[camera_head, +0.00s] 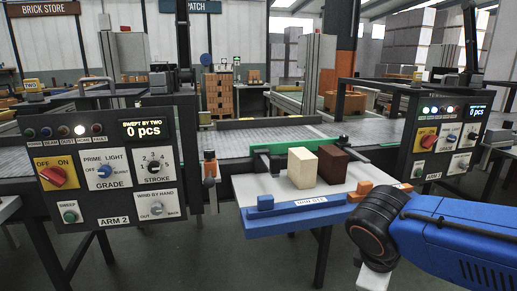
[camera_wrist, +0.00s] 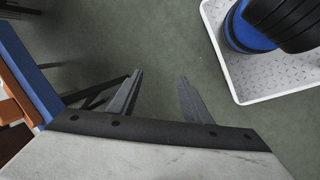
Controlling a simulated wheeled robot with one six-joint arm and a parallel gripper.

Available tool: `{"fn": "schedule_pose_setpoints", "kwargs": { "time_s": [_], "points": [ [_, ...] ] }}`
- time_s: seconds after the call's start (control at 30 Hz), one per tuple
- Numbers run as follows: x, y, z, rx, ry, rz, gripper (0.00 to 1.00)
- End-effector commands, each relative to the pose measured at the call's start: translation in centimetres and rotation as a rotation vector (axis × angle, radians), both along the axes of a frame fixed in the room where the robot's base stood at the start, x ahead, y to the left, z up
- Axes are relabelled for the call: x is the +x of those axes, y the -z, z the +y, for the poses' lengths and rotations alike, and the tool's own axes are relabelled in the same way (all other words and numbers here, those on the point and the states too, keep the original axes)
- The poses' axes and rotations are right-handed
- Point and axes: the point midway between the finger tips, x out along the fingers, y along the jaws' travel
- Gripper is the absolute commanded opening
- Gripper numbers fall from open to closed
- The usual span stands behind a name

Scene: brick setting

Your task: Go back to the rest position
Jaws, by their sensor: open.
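My gripper (camera_wrist: 160,95) is open in the wrist view. Its two grey fingers stand apart with nothing between them, over bare dark floor. In the head view my blue arm reaches in from the right edge and bends down at a black joint. A pale part below that joint runs off the bottom edge, so the fingertips are hidden there. The gripper is in front of the small white table, apart from the bricks. A cream brick (camera_head: 302,168) and a dark brown brick (camera_head: 331,163) stand side by side on that table.
The white table (camera_head: 245,187) has a blue front edge and orange blocks (camera_head: 360,188) at its right. Control panels stand left (camera_head: 110,165) and right (camera_head: 445,140), before a long conveyor (camera_head: 235,138). Open floor (camera_head: 190,255) lies in front.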

Motion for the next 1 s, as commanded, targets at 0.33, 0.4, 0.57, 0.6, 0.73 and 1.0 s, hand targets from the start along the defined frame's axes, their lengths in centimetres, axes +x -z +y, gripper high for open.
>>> {"fn": "schedule_pose_setpoints", "kwargs": {
  "time_s": [0.33, 0.4, 0.57, 0.6, 0.73, 1.0],
  "points": [
    [-2.2, 0.5, -2.0, 0.283, 0.408, -0.118, 0.44],
    [-2.5, 0.5, -2.2, 0.339, 0.490, -0.148, 0.44],
    [-2.9, 0.3, -2.7, 0.455, 0.661, -0.213, 0.44],
    [-3.0, 0.3, -2.7, 0.480, 0.697, -0.229, 0.44],
    [-3.1, 0.1, -2.9, 0.538, 0.781, -0.264, 0.44],
    [-3.1, 0.0, -3.0, 0.571, 0.826, -0.285, 0.44]
  ]
}}
